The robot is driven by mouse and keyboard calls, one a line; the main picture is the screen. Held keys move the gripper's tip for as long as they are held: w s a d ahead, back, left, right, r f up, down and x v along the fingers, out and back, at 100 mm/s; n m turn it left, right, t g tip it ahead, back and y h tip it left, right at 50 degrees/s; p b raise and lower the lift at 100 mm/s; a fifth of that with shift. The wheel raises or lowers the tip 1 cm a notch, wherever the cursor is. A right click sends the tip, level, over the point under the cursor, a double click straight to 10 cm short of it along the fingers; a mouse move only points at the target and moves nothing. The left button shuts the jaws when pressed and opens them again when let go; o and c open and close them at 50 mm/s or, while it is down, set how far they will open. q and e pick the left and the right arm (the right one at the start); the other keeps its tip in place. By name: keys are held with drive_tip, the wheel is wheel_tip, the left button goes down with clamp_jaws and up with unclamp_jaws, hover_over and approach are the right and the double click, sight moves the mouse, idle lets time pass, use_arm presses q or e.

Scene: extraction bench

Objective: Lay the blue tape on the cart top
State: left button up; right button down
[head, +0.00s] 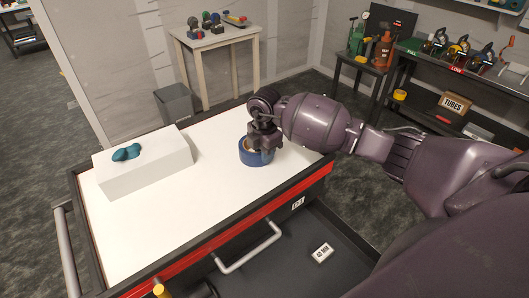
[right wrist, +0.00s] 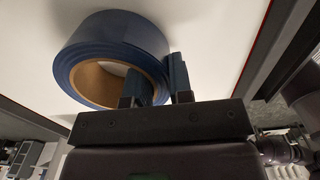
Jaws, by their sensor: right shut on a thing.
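The blue tape (head: 257,157) is a thick roll with a brown core at the right part of the white cart top (head: 185,218). In the head view it appears to lie flat on or just over the cart top; I cannot tell if it touches. My right gripper (head: 262,147) comes down over it from the right. In the right wrist view the tape (right wrist: 112,50) is large, and the gripper (right wrist: 157,88) is shut on its wall, one finger inside the core and one outside. My left gripper is not in view.
A white block (head: 145,168) with a teal object (head: 126,152) on it stands at the left of the cart top. The middle of the cart top is clear. The cart has a dark raised rim, a red front edge and a handle (head: 248,252). A grey bin (head: 175,103) stands behind.

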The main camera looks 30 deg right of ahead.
drive_tip(key=shift+f, duration=0.15)
drive_tip(key=c, duration=1)
unclamp_jaws()
wheel_tip(320, 180, up, 12)
drive_tip(key=shift+r, duration=0.2)
